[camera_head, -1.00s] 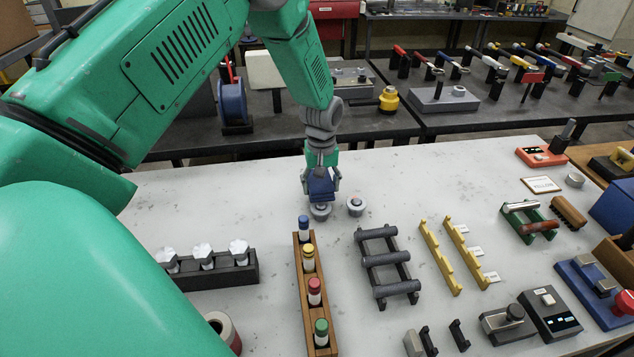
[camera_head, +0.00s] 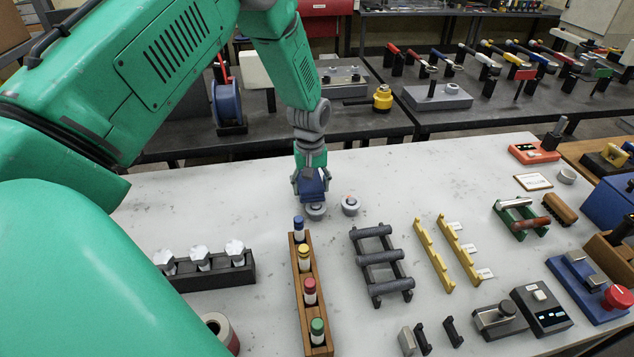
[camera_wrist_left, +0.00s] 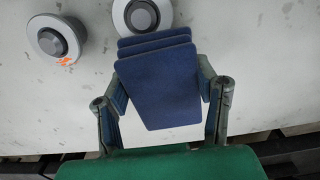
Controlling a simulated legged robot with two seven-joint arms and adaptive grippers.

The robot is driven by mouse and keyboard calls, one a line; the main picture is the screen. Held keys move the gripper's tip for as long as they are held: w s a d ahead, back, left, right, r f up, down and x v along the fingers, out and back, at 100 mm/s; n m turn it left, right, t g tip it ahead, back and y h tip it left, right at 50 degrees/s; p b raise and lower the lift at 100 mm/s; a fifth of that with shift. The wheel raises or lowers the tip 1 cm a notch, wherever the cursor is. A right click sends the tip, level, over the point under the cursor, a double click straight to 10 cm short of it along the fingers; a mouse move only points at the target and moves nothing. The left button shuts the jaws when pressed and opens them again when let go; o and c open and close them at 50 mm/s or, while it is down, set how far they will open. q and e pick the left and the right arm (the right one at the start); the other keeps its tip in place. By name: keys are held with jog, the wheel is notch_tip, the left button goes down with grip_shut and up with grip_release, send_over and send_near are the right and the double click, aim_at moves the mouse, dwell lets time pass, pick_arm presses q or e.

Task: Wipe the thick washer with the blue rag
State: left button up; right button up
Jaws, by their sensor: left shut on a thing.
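The folded blue rag (camera_head: 313,188) is held in my left gripper (camera_head: 311,187), which is shut on it. In the left wrist view the rag (camera_wrist_left: 160,85) hangs between the fingers of the gripper (camera_wrist_left: 163,95). One grey round washer-like piece (camera_head: 316,212) is right at the rag's lower edge; in the wrist view this piece (camera_wrist_left: 141,14) is partly covered by the rag. I cannot tell whether they touch. A second such piece (camera_head: 350,206), with an orange mark, stands apart to the right; it also shows in the wrist view (camera_wrist_left: 53,38). I cannot tell which is thicker.
A wooden rack with coloured-capped cylinders (camera_head: 306,270), a black holder with white bolts (camera_head: 230,274) and a dark grey rack (camera_head: 383,262) stand nearer. Yellow notched rails (camera_head: 434,256) lie to the right. The white tabletop (camera_head: 430,180) is clear right of the washers.

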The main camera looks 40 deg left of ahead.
aim_at(314, 183)
pick_arm(q)
jog(key=shift+s+a, duration=0.2)
jog(key=shift+s, duration=0.15)
jog(key=shift+w+d, duration=0.1)
jog(key=shift+w, duration=0.05)
jog(key=shift+w+d, duration=0.85)
jog(key=shift+w, duration=0.25)
jog(key=shift+s+a, duration=0.1)
jog(key=shift+s+a, duration=0.4)
jog(key=shift+s, duration=0.1)
jog(key=shift+p, duration=0.3)
jog(key=shift+r+p, duration=2.8)
jog(key=shift+r, duration=0.75)
